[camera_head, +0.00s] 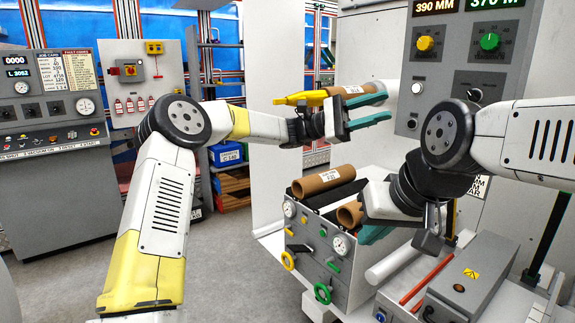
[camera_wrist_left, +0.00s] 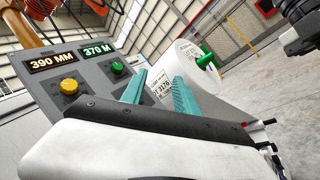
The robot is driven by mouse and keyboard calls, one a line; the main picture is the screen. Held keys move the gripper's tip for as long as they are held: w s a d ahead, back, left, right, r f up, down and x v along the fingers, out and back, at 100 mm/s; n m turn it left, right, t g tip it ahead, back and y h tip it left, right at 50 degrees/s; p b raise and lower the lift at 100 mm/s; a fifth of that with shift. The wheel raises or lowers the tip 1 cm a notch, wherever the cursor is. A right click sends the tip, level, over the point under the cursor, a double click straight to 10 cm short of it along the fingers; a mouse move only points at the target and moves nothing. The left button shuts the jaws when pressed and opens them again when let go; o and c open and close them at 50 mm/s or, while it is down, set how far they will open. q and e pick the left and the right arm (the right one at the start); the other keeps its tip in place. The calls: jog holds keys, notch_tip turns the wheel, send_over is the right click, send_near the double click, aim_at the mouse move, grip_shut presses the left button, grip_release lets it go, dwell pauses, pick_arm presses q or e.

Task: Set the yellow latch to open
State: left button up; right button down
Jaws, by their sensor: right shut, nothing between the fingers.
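A long yellow piece (camera_head: 300,98) reaches left from a brown roll (camera_head: 350,89) behind my left gripper; I cannot tell whether it is the yellow latch or how it is set. My left gripper (camera_head: 388,106) is raised before the grey control panel, its teal fingers apart. The left wrist view shows the open fingers (camera_wrist_left: 158,84) with nothing held, below a white labelled roll (camera_wrist_left: 185,67) and a green lever (camera_wrist_left: 207,59). My right gripper (camera_head: 372,236) is shut and empty, low beside the cart, partly hidden by its own wrist.
The control panel carries a yellow knob (camera_head: 425,43) and a green knob (camera_head: 489,41). A grey cart (camera_head: 318,254) with brown rolls and yellow and green rings stands below. A grey box (camera_head: 465,280) lies at the lower right. The floor (camera_head: 235,270) at left is clear.

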pick_arm(q)
jog(key=s+a+f+t+y, duration=0.6)
jog(key=s+f+t+y, duration=0.25)
jog(key=s+f, duration=0.3)
jog(key=s+a+f+t+y, duration=0.2)
jog(key=s+a+t+y, duration=0.1)
jog(key=a, duration=0.6)
jog(key=s+a+f+t+y, duration=0.2)
jog(key=s+a+t, duration=0.1)
jog(key=a, duration=0.7)
jog(key=s+a+f+m+t+y, duration=0.1)
jog(key=s+a+f+t+y, duration=0.1)
jog(key=a, duration=0.7)
jog(key=shift+s+a+f+t+y, duration=0.3)
jog(key=shift+s+f+t+y, duration=0.15)
jog(key=shift+s+y, duration=0.6)
